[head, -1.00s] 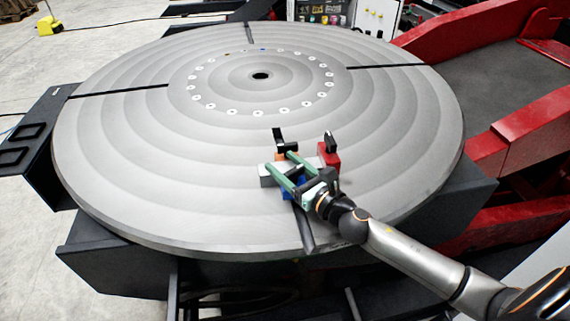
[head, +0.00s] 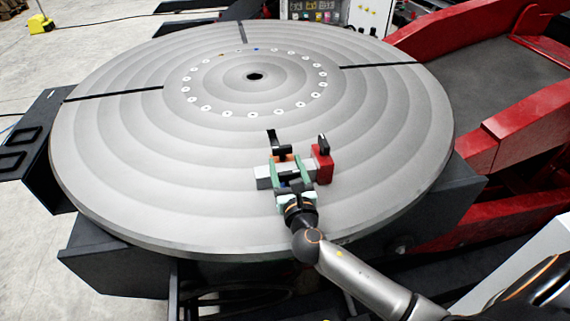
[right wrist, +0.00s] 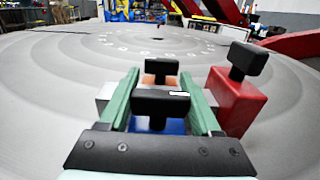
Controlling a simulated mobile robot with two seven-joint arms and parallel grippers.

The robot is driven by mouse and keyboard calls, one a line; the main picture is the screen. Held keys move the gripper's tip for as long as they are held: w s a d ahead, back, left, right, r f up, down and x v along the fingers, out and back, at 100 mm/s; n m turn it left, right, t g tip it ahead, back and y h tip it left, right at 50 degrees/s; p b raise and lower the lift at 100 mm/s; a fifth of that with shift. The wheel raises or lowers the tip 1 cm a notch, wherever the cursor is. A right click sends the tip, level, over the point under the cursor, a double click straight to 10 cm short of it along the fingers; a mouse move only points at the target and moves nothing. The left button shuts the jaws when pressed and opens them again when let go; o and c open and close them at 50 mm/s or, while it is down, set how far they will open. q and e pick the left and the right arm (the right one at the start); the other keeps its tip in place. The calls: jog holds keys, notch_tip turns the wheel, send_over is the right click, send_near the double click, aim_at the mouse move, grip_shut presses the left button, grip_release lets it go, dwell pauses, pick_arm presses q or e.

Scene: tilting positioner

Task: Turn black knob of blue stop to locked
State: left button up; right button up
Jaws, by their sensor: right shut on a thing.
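The blue stop (right wrist: 150,126) sits low between my right gripper's green fingers, mostly hidden. Its black knob (right wrist: 160,104) is a flat bar lying crosswise between the fingers in the right wrist view, its ends against them. My right gripper (head: 289,163) is shut on this knob, and its fingertips (right wrist: 159,78) reach past it. In the head view the gripper hides most of the blue stop. My left gripper is not in view.
Past the fingertips is an orange stop (right wrist: 160,81) with a black knob (right wrist: 161,66). Close on the right stands a red stop (right wrist: 236,100) with a raised black knob (right wrist: 248,60). A light grey block (head: 262,177) lies at the left. The round grey table (head: 150,180) is otherwise mostly clear.

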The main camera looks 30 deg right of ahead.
jog(key=shift+r, duration=0.1)
dwell(0.3)
jog(key=o, duration=1.4)
jog(key=shift+s+a, duration=0.15)
jog(key=shift+s, duration=0.35)
jog(key=b+v, duration=0.1)
jog(key=v, duration=1)
jog(key=shift+s+a, duration=0.1)
jog(key=shift+s, duration=0.1)
